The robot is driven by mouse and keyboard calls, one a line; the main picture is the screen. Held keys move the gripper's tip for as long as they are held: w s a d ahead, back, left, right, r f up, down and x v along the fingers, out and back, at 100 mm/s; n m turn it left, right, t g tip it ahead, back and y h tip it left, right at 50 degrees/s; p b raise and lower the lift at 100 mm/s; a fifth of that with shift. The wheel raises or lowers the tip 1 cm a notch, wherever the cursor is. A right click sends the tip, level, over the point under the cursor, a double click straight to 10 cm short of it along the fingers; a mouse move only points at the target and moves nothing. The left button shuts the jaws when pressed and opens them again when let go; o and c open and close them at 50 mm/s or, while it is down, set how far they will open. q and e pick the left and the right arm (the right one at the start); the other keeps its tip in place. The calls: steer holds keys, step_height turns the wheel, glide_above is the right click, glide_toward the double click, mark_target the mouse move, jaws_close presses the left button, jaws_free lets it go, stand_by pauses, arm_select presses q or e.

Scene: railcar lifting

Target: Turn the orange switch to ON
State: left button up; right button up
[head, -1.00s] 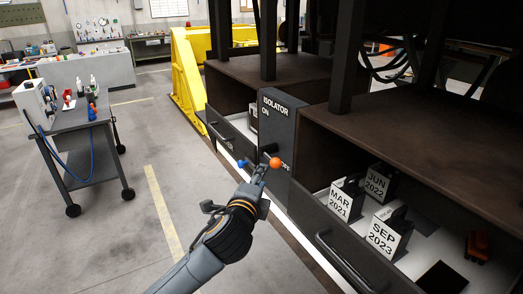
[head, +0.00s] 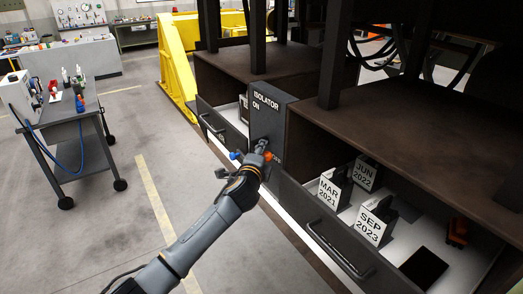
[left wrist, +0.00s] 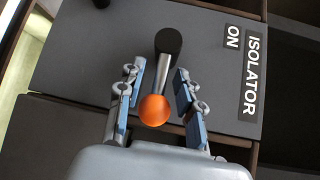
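The orange switch is a metal lever with an orange ball tip on the dark isolator box (head: 268,100). Its ball (head: 268,156) shows just past my left gripper (head: 256,152) in the head view. In the left wrist view the orange ball (left wrist: 154,110) lies between the two fingers of my left gripper (left wrist: 158,97), with the lever running up to a black round pivot (left wrist: 168,41). The fingers are open on both sides of the lever, with gaps visible. The words ISOLATOR and ON are printed on the box. The OFF label is mostly hidden by the gripper. My right gripper is not in view.
Open drawers flank the isolator box. The right drawer (head: 338,249) holds date-marked blocks, including SEP 2023 (head: 370,226), and an orange item (head: 457,232). A wheeled cart (head: 68,126) stands at left. The floor between is clear.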

arm_select(q)
steer(key=shift+w, duration=0.25)
steer(key=shift+c, duration=0.5)
jaws_close()
steer(key=shift+a, duration=0.1)
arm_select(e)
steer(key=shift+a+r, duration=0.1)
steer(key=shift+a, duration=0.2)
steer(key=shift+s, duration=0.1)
